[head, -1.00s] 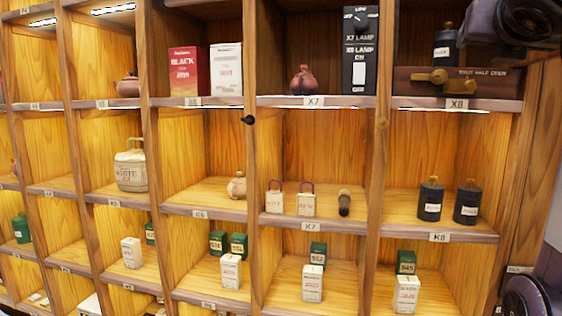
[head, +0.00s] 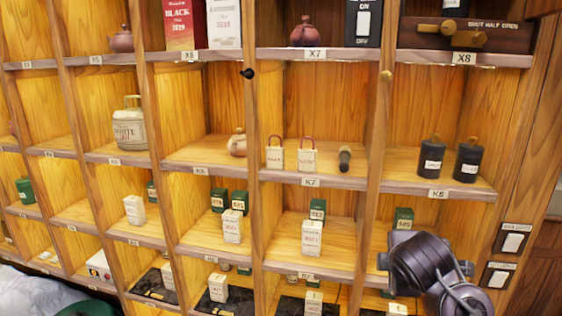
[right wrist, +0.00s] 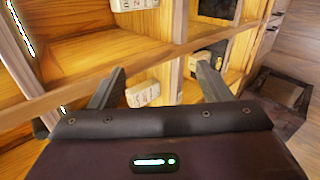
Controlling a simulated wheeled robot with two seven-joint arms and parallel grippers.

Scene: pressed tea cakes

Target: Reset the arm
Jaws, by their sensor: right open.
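My right arm (head: 430,268) shows at the lower right of the head view, in front of the lower right compartments; its fingertips are not visible there. In the right wrist view my right gripper (right wrist: 157,84) has its two fingers spread wide apart. A white box (right wrist: 143,93) shows between the fingers beyond them, on a shelf; nothing is seen held. My left gripper is not in view.
A wooden shelf wall holds green and white boxes (head: 312,238), dark canisters (head: 431,158), a white jar (head: 129,123) and a clay pot (head: 305,33). Switch panels (head: 515,240) are at the right.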

